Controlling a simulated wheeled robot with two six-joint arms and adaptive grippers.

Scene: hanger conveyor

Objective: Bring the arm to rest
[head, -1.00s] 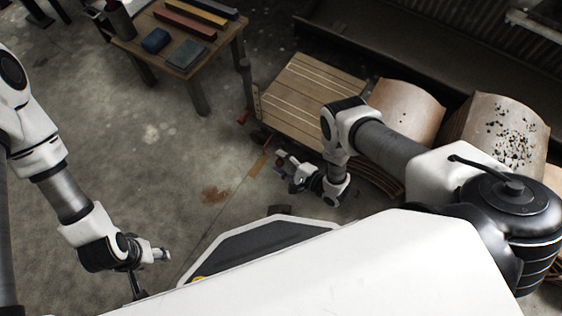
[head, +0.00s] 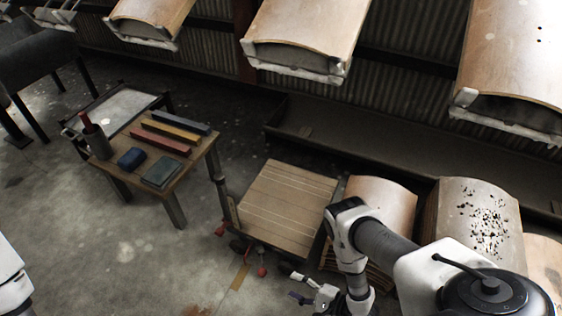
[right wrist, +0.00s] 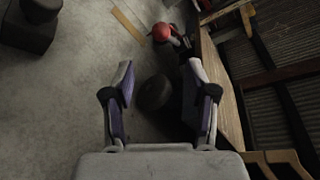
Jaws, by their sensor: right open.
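My right arm reaches in from the lower right in the head view, bent at the elbow. My right gripper (head: 308,288) is low at the bottom of that view, over the floor and beside a wooden-topped cart (head: 288,207). The right wrist view shows the same gripper (right wrist: 160,75) with its two fingers apart and nothing between them. The floor and a dark round shape lie beyond the fingers. Of my left arm, only a white part shows at the left edge of the head view. My left gripper is out of the picture.
A small wooden table (head: 185,160) with coloured bars (head: 170,132) stands at the left. Curved wooden panels (head: 475,217) stand at the right, near my right arm. More curved panels (head: 305,30) hang along the back. The floor (head: 110,240) at lower left is clear.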

